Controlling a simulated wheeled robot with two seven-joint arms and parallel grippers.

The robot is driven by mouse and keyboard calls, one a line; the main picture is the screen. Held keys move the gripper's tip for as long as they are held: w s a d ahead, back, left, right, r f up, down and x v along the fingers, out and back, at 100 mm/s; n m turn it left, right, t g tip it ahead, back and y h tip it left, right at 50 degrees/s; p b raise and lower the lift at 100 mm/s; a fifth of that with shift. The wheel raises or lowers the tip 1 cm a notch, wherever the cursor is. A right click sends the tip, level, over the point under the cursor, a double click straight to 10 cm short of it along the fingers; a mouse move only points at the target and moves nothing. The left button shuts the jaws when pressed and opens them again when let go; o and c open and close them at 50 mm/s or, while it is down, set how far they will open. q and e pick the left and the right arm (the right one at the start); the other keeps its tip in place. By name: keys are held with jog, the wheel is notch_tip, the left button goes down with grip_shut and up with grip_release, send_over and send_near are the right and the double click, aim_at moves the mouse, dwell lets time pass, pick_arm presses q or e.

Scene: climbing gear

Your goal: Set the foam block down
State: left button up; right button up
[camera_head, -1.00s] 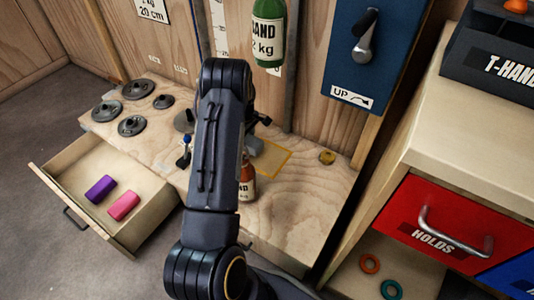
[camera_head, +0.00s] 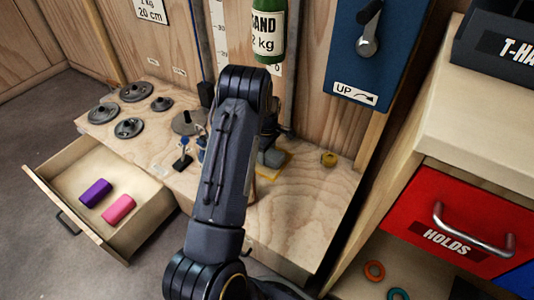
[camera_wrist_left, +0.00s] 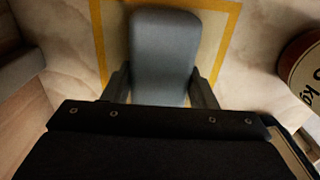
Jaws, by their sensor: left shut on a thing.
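The foam block (camera_wrist_left: 165,50) is a blue-grey rounded block in the left wrist view. My left gripper (camera_wrist_left: 163,88) is shut on it, one finger on each side. The block lies within the yellow square outline (camera_wrist_left: 232,35) as seen from the wrist; whether it touches the board is hard to tell. In the head view the grey block (camera_head: 272,158) shows at the yellow outline (camera_head: 287,168) on the wooden bench, partly hidden by my left arm. My right gripper is not in view.
Grey weights (camera_head: 135,92) lie at the bench's left. An open drawer (camera_head: 150,215) holds a purple block (camera_head: 96,193) and a pink block (camera_head: 118,209). A green sand bottle (camera_head: 268,35) hangs above.

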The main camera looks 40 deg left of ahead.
pick_arm(q)
jog(key=o, duration=1)
jog(key=shift+f, duration=0.1)
jog(key=shift+c, duration=0.2)
notch_tip(320, 180, up, 8)
jog(key=p, duration=0.3)
jog(key=shift+p, duration=0.3)
jog(key=shift+f, duration=0.1)
